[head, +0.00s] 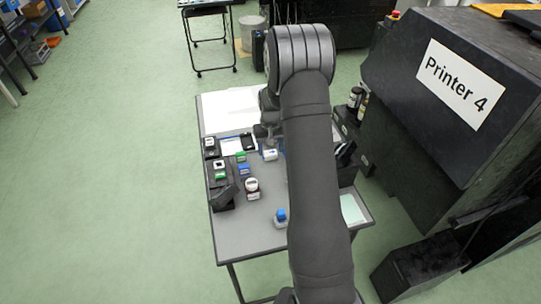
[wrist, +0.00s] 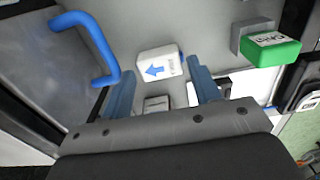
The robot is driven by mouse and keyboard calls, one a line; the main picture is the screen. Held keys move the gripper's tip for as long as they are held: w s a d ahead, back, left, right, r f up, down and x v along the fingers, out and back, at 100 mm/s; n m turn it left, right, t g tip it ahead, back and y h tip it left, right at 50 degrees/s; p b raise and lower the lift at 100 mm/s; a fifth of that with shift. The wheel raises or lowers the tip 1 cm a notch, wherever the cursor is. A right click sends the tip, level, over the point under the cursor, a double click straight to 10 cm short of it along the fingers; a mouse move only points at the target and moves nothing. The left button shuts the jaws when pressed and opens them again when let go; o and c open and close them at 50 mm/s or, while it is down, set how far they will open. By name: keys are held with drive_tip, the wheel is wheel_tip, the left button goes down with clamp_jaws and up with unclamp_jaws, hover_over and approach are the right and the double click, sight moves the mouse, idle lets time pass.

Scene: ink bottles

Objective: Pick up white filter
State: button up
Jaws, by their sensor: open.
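The white filter (wrist: 172,65), a small white block with a blue arrow and print on one face, lies on the grey table in the wrist view. In the head view a small white and blue item (head: 269,155) just below my gripper appears to be the same filter. My gripper (wrist: 160,82) is open, with two blue fingers. In the wrist view the filter shows between and just beyond the fingertips, with no clear contact. In the head view my arm hides much of the gripper.
A green-topped block (wrist: 270,50) lies right of the filter in the wrist view, and a blue handle (wrist: 95,42) lies left. Several small bottles, including a blue-capped one (head: 281,216), stand on the table (head: 245,235). Printer 4 (head: 450,90) stands at the right.

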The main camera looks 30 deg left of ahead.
sight(270, 152)
drive_tip(key=shift+f, duration=0.75)
drive_tip(key=shift+c, duration=0.5)
drive_tip(key=c, duration=0.7)
drive_tip(key=shift+r, duration=0.1)
wheel_tip(270, 152, up, 9)
drive_tip(key=a+m, duration=0.3)
drive_tip(key=m, duration=0.3)
drive_tip(key=w+a+f+m, duration=0.1)
drive_tip(key=a+m, duration=0.3)
drive_tip(key=m, duration=0.2)
drive_tip(key=w+a+m, duration=0.1)
drive_tip(key=a+m, duration=0.3)
drive_tip(key=m, duration=0.2)
drive_tip(key=shift+a+f, duration=0.2)
drive_tip(key=shift+a, duration=0.05)
